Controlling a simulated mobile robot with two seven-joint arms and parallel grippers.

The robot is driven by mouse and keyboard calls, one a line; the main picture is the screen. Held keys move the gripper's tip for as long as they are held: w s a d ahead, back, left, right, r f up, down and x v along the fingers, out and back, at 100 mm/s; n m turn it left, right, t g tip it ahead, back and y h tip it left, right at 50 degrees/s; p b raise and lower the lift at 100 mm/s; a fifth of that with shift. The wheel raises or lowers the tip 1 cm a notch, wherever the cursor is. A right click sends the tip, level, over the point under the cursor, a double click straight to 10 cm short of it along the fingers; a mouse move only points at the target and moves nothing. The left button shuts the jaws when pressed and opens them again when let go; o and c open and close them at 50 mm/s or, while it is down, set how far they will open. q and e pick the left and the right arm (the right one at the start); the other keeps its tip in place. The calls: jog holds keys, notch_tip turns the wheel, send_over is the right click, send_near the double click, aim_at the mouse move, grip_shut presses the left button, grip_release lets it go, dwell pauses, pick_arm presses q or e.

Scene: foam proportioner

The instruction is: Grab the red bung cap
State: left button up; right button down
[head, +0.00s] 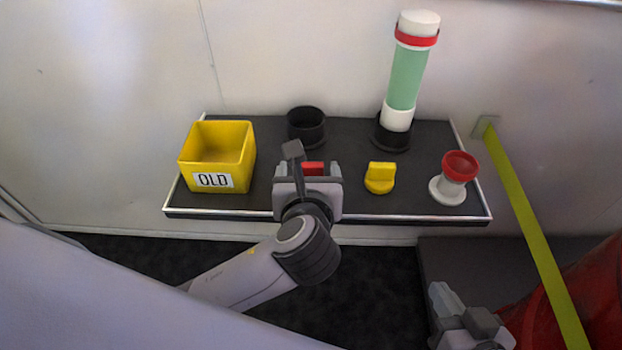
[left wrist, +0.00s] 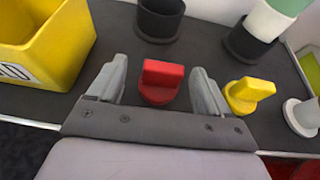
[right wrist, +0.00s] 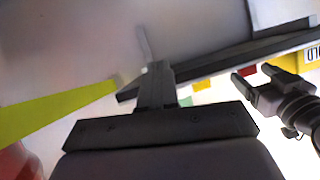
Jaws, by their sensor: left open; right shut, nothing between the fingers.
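The red bung cap (left wrist: 160,82) stands on the dark shelf (head: 350,137), its raised grip bar upward. In the head view the cap (head: 313,168) is partly hidden behind my left gripper (head: 308,172). My left gripper (left wrist: 158,88) is open, with one finger on each side of the cap. My right gripper (head: 446,300) is low at the right, away from the shelf. In the right wrist view my right gripper (right wrist: 156,85) is shut and empty.
A yellow bin marked OLD (head: 217,157) stands left of the cap. A black ring holder (head: 306,126) is behind it. A yellow cap (head: 380,177), a red-topped white piece (head: 453,180) and a green-white cylinder in a black holder (head: 406,80) stand to the right.

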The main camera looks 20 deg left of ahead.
aim_at(310, 171)
pick_arm(q)
jog(key=x, duration=0.1)
jog(key=b+x, duration=0.2)
jog(key=shift+w+d+f, duration=0.2)
jog(key=shift+f, duration=0.2)
jog(key=shift+w+a, duration=0.15)
jog(key=shift+w, duration=0.25)
pick_arm(e)
jog(key=shift+w+a+f+y, duration=0.2)
jog(key=shift+a+y, duration=0.15)
jog(key=shift+a, duration=0.15)
jog(key=shift+w+a+f+y, duration=0.1)
jog(key=shift+w+a+y, duration=0.05)
jog(key=shift+a+y, duration=0.3)
pick_arm(q)
jog(key=c, duration=1)
jog(key=shift+c, duration=0.2)
jog(key=shift+r, duration=0.1)
pick_arm(e)
jog(key=shift+r, duration=0.1)
